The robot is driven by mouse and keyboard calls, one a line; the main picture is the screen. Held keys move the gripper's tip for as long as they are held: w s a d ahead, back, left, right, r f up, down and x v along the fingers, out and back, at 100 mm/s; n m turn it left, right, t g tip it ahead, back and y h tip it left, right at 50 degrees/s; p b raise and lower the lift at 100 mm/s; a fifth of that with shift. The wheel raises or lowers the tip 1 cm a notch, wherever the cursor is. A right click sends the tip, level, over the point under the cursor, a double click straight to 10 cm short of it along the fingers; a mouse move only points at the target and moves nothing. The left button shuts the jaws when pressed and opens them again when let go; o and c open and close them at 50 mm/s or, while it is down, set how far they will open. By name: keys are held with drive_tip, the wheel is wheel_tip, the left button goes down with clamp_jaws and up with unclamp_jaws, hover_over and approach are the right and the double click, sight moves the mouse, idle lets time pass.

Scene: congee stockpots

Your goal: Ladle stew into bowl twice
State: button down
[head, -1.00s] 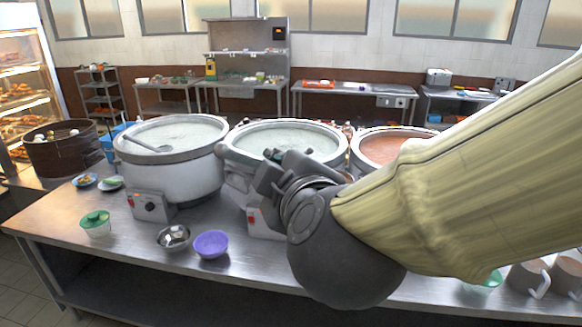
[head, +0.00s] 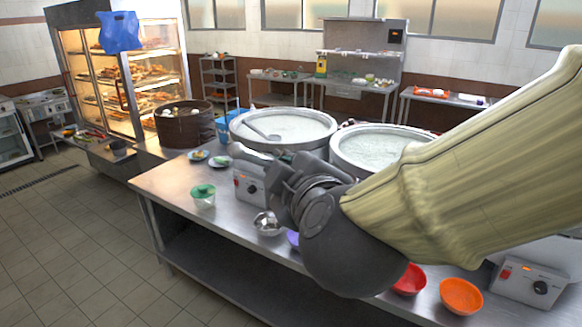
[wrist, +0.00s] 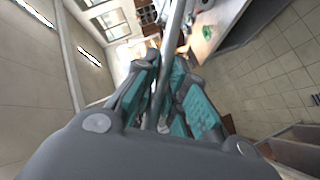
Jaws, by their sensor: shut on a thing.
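My gripper (head: 275,172) is in front of the left pot, above the counter. In the wrist view my gripper (wrist: 155,85) is shut on a thin metal handle (wrist: 173,35); its far end is out of view. A steel bowl (head: 266,226), a mostly hidden purple bowl (head: 292,239), a red bowl (head: 411,280) and an orange bowl (head: 461,297) sit along the front edge.
A brown steamer tub (head: 184,125) and a lit food cabinet (head: 125,80) stand beyond. A blue bag-like thing (head: 119,31) shows by the cabinet. The tiled floor at left is clear.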

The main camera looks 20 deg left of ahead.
drive_tip(key=w+d+f+m+h+b, duration=0.2)
drive_tip(key=w+d+f, duration=0.6)
drive_tip(key=w+f, duration=0.5)
drive_tip(key=w+d+f+b, duration=0.1)
drive_tip(key=d+f, duration=0.3)
drive_tip(key=f, duration=0.5)
drive_tip(key=w+d+f+m+t+h+b, duration=0.1)
drive_tip(key=w+d+f, duration=0.2)
drive_tip(key=f, duration=0.6)
drive_tip(key=shift+d, duration=1.15)
drive_tip(key=shift+f+b, duration=0.15)
drive_tip(key=shift+b, duration=0.15)
drive_tip(key=shift+f+b, duration=1.75)
drive_tip(key=shift+f, duration=1.05)
drive_tip(key=shift+r, duration=0.1)
